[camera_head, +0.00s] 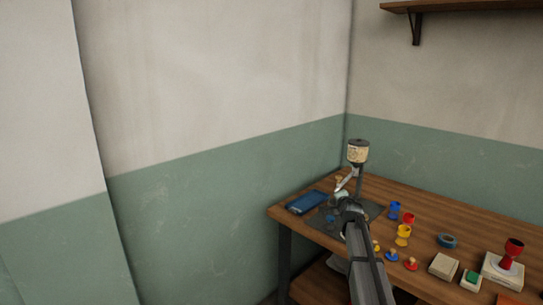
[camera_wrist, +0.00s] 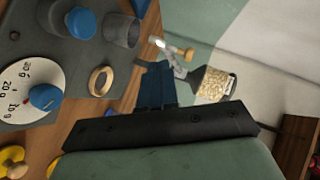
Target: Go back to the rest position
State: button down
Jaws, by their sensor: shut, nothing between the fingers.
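My gripper (camera_wrist: 158,84) shows in the wrist view with its dark blue fingers together and nothing held between them. In the head view my arm reaches up from the bottom edge over the wooden table, and the fingertips are hard to make out.
A labelled container (camera_head: 357,152) on a stand is close beyond my gripper, with a metal part and wooden knob (camera_wrist: 187,53). A dial (camera_wrist: 22,86), wooden ring (camera_wrist: 101,81) and grey cup (camera_wrist: 122,30) sit on a dark mat.

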jog(key=a+t, duration=0.1)
jog(key=a, duration=0.4)
jog(key=s+a+f+n+g+y, duration=0.1)
jog(key=s+a+f, duration=0.1)
jog(key=f, duration=0.4)
jog(key=s+a+f+g, duration=0.1)
jog(key=s+a+f, duration=0.15)
jog(key=f, duration=0.45)
jog(key=s+a+f+n+g, duration=0.1)
jog(key=s+f+n+g, duration=0.25)
jog(key=s+f, duration=0.95)
jog(key=s+a+f+n+g, duration=0.15)
jog(key=s+f+g, duration=0.25)
jog(key=s+f, duration=0.95)
jog(key=s+f+n+g, duration=0.25)
jog(key=s+f, duration=0.45)
jog(key=s, duration=0.4)
jog(key=s+f+n+g, duration=0.2)
jog(key=s+f+g, duration=0.2)
jog(key=s+f, duration=0.5)
jog(key=s+d+r+n+g, duration=0.1)
jog(key=s+n+g, duration=0.2)
jog(key=s, duration=2.1)
jog(key=g, duration=0.3)
jog(key=shift+s+r+n, duration=0.15)
jog(key=shift+r+n, duration=0.1)
jog(key=shift+n, duration=0.1)
jog(key=shift+d, duration=0.1)
